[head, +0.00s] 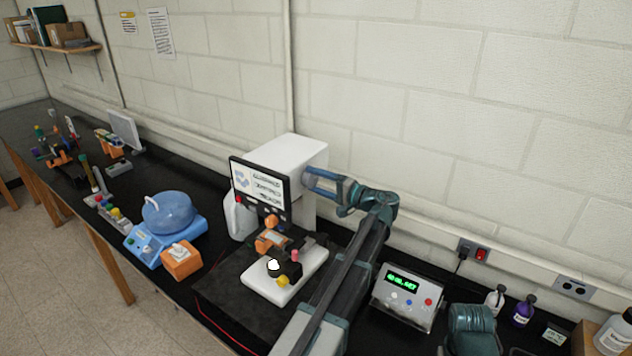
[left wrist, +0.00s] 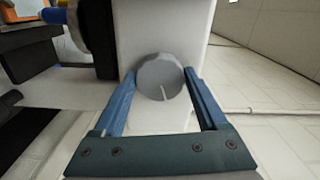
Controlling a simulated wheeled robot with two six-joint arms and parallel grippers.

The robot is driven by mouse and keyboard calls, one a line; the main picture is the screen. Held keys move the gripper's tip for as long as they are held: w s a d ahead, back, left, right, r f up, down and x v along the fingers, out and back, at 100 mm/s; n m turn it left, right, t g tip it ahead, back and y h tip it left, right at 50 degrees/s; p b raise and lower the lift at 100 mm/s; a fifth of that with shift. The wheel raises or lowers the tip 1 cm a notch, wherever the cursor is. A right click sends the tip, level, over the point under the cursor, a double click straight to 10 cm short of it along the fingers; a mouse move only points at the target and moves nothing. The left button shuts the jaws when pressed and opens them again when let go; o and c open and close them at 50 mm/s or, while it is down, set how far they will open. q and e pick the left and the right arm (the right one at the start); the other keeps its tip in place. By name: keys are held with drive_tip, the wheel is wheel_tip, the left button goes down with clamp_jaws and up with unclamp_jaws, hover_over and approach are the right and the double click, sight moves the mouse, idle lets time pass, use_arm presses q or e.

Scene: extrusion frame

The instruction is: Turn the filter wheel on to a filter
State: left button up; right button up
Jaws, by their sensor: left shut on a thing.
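A white instrument (head: 293,152) with a dark-framed screen (head: 260,185) stands on the black bench. In the left wrist view a round grey knob (left wrist: 160,78), apparently the filter wheel, sits on its white side. A white pointer line on the knob points down and slightly right in that view. My left gripper (head: 308,179) reaches the instrument's right side in the head view. Its blue fingers (left wrist: 160,90) lie on either side of the knob and are shut on it. The knob is hidden in the head view. My right gripper's fingers are not visible.
A white stage (head: 256,283) with coloured knobs stands before the instrument. A blue domed device (head: 168,214) and an orange block (head: 181,260) are to the left. A grey meter (head: 405,300) with a green display and several bottles (head: 522,311) are to the right.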

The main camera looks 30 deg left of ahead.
use_arm(q)
drive_tip(key=shift+m, duration=2)
drive_tip(key=o, duration=1.3)
drive_tip(key=shift+d, duration=0.1)
drive_tip(key=s+d, duration=0.1)
drive_tip(key=d, duration=1.2)
drive_tip(key=shift+d, duration=0.35)
drive_tip(key=shift+f, duration=0.1)
